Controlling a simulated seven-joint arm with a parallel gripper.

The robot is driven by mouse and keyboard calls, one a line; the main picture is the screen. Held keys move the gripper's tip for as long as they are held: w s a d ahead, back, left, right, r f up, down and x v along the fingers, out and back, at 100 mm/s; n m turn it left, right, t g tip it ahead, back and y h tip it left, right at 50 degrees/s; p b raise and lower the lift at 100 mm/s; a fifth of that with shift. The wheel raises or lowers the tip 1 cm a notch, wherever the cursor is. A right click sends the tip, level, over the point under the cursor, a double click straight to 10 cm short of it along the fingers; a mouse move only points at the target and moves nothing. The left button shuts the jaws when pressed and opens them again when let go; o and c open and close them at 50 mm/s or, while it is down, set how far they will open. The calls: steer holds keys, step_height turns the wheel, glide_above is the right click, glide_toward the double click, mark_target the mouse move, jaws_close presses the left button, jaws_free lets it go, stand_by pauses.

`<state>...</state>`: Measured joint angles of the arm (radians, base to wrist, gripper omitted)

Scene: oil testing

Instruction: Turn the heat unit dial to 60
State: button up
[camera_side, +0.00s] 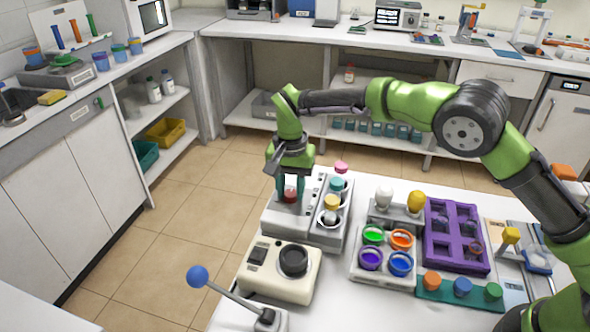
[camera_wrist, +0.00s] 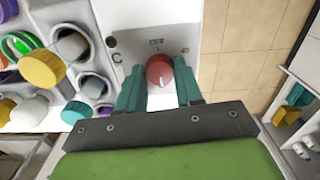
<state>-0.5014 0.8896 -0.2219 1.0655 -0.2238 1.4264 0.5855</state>
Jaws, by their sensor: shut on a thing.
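The heat unit (camera_side: 292,234) is a light grey box at the left side of the white table. Its red dial (camera_wrist: 159,71) sits on its top panel, and in the side view the dial (camera_side: 291,194) shows between my fingers.
Cups with coloured lids (camera_side: 331,203) stand in the unit's right side, close to my gripper. A cream device with a black round top (camera_side: 294,260) and a blue-knobbed lever (camera_side: 198,277) are in front. A purple rack (camera_side: 437,257) and colour pots stand to the right.

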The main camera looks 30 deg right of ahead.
mark_target(291, 192)
steer(key=shift+m, duration=0.6)
steer(key=o, duration=1)
steer(key=shift+o, duration=0.2)
step_height(291, 192, up, 17)
steer(key=shift+f, duration=0.1)
